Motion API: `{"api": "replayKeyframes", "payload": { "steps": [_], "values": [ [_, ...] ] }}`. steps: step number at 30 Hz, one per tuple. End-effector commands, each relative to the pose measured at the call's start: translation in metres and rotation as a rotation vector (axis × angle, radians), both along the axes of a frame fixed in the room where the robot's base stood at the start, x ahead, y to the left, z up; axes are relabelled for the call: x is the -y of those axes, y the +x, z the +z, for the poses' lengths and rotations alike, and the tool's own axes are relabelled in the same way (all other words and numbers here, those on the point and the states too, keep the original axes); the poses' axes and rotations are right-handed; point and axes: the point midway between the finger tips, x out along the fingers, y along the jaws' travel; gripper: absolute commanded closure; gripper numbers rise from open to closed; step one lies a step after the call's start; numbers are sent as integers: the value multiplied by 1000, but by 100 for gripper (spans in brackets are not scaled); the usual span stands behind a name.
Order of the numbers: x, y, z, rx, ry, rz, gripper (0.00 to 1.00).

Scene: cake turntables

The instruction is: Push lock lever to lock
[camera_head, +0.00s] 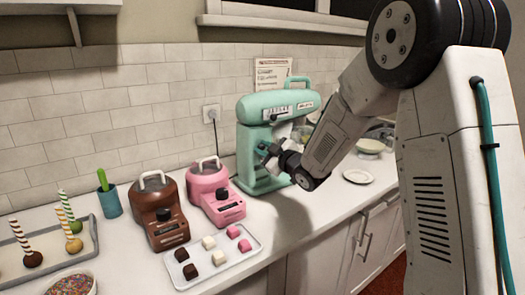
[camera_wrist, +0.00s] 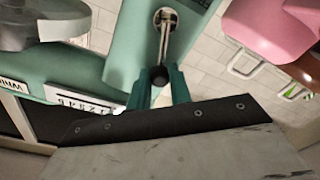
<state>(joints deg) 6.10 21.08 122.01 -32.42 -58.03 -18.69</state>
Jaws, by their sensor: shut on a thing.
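The mint-green stand mixer (camera_head: 262,150) stands on the counter against the tiled wall, with its handled head level. In the wrist view, the mixer body (camera_wrist: 108,50) shows the lock lever (camera_wrist: 164,38), a thin metal rod coming out of a metal-rimmed slot and ending in a black knob (camera_wrist: 158,77). My gripper (camera_wrist: 159,90) has its two teal fingers on either side of the knob, closed on it. In the head view, my gripper (camera_head: 268,152) is at the side of the mixer's column, and the lever is too small to make out.
A pink machine (camera_head: 216,193) and a brown machine (camera_head: 158,212) stand left of the mixer. A tray (camera_head: 250,250) of small cubes lies before them. A white plate (camera_head: 358,176) lies to the right. A printed sheet (camera_head: 272,75) hangs on the wall.

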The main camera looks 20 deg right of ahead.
Motion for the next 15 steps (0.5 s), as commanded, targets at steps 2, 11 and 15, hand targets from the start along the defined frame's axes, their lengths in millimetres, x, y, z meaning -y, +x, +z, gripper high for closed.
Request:
{"api": "replayKeyframes", "payload": {
  "steps": [2, 11, 15],
  "values": [
    [4, 1, 0, -19, 53, -1, 100],
    [19, 6, 1, -102, 309, -3, 100],
    [25, 8, 1, -139, 423, -2, 100]
  ]
}}
